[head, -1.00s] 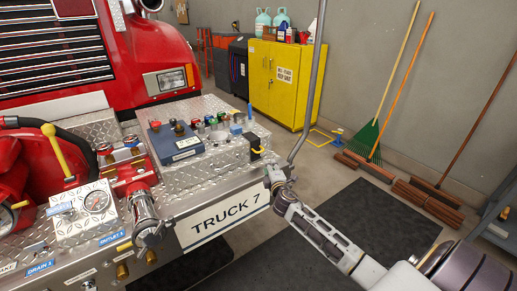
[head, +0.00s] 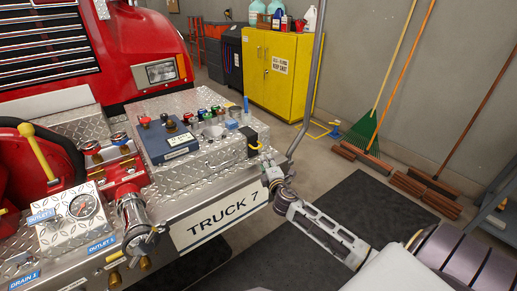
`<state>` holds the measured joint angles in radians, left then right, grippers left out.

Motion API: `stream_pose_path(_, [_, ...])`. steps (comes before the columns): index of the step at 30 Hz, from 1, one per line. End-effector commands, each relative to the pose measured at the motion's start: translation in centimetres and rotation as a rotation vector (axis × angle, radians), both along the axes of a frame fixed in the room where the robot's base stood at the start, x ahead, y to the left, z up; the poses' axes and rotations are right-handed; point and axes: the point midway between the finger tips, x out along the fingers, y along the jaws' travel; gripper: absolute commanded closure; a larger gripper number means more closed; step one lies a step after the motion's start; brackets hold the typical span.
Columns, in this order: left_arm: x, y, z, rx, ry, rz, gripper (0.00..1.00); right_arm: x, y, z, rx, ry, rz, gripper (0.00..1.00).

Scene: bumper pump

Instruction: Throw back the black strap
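A small black piece with a yellow edge (head: 249,137), which looks like the black strap, is at the right end of the diamond-plate bumper top (head: 218,155). My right gripper (head: 268,166) is at the bumper's front right corner, just below and right of the black piece. It appears small, and its fingers are hard to make out, so I cannot tell whether it touches the strap or is open. My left gripper is not in view.
A blue box with knobs (head: 168,141) and several colored caps (head: 206,113) stand on the bumper top. A grey pole (head: 310,90) rises by the corner. A yellow cabinet (head: 283,80) and brooms (head: 365,130) are behind. Black mats (head: 350,215) cover floor at right.

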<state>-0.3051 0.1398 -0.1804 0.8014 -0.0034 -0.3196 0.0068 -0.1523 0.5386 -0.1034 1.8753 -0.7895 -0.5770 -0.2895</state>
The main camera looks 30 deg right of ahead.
Motion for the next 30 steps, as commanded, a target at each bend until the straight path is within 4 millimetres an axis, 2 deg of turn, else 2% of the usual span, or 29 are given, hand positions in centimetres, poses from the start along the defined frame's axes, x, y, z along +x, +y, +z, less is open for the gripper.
stream_pose_path(11, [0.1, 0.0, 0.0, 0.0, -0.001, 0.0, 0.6, 1.4, -0.4, -0.2, 0.001, 0.0, 0.0, 0.7])
stream_pose_path(30, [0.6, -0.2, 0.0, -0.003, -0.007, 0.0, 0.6, 6.0, -2.0, -0.6, 0.001, -0.001, 0.0, 0.7])
